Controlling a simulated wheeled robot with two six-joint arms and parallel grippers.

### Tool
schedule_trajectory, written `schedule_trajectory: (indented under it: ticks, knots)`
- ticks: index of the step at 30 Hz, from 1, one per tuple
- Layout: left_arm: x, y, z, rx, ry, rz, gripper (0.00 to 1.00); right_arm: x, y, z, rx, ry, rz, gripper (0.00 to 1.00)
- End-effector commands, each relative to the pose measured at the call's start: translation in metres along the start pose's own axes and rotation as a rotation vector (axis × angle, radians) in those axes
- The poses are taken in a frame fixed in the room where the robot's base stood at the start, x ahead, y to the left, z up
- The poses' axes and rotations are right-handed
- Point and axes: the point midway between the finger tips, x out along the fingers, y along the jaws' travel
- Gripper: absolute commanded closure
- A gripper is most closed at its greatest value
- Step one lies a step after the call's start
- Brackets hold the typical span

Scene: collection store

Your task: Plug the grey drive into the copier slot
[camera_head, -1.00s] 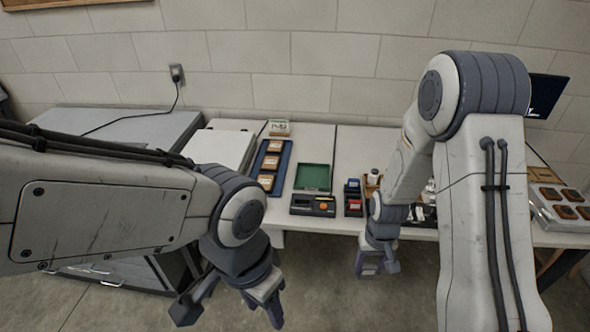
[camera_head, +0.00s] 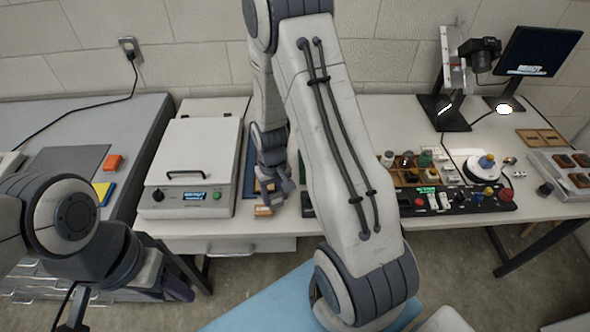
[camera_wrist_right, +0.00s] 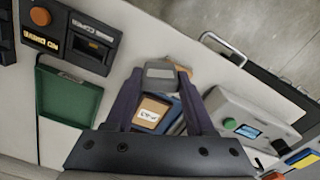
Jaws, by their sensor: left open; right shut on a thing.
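My right gripper (camera_wrist_right: 160,75) is shut on a small grey block, the grey drive (camera_wrist_right: 159,68), held between its fingertips in the right wrist view. In the head view this gripper (camera_head: 273,186) hangs over the blue tray (camera_head: 248,160) beside the white press-like machine. The copier (camera_wrist_right: 72,38), a dark box with an orange round button and a slot, lies at the upper left of the wrist view, apart from the drive. In the head view my right arm hides most of it. My left gripper (camera_head: 115,303) is open and empty at the lower left.
A tan-labelled cartridge (camera_wrist_right: 150,112) lies below the right gripper. An open green box (camera_wrist_right: 68,96) sits beside the copier. The white lidded machine (camera_head: 190,165) stands left of the tray. A control panel (camera_head: 455,201) and a stand (camera_head: 448,85) occupy the right side.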

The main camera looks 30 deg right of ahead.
Motion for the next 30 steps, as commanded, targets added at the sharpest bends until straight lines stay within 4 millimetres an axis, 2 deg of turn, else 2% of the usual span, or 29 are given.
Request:
schedule_trajectory:
  ticks: [1, 3, 6, 10, 13, 17, 30]
  knots:
    - [-0.007, 0.001, 0.0, 0.0, 0.0, 0.0, 0.5, -0.007, 0.024, -0.002, 0.077, 0.0, 0.0, 1.0]
    - [-0.011, 0.001, -0.001, 0.0, 0.0, 0.0, 0.5, -0.01, 0.051, -0.002, 0.162, 0.0, 0.0, 1.0]
    - [-0.016, 0.001, -0.001, 0.0, 0.0, 0.0, 0.5, -0.014, 0.084, 0.0, 0.269, 0.0, 0.0, 1.0]
    - [-0.019, 0.002, -0.001, 0.0, 0.0, 0.0, 0.5, -0.016, 0.112, 0.006, 0.357, -0.002, 0.0, 1.0]
    - [-0.018, 0.001, -0.001, 0.0, 0.0, 0.0, 0.5, -0.015, 0.121, 0.008, 0.385, -0.002, 0.0, 1.0]
    - [-0.012, 0.001, -0.001, 0.0, 0.0, 0.0, 0.5, -0.008, 0.122, 0.008, 0.387, -0.002, 0.0, 1.0]
    - [0.025, -0.002, 0.001, 0.0, 0.0, 0.0, 0.5, 0.035, 0.123, 0.008, 0.387, 0.0, 0.0, 1.0]
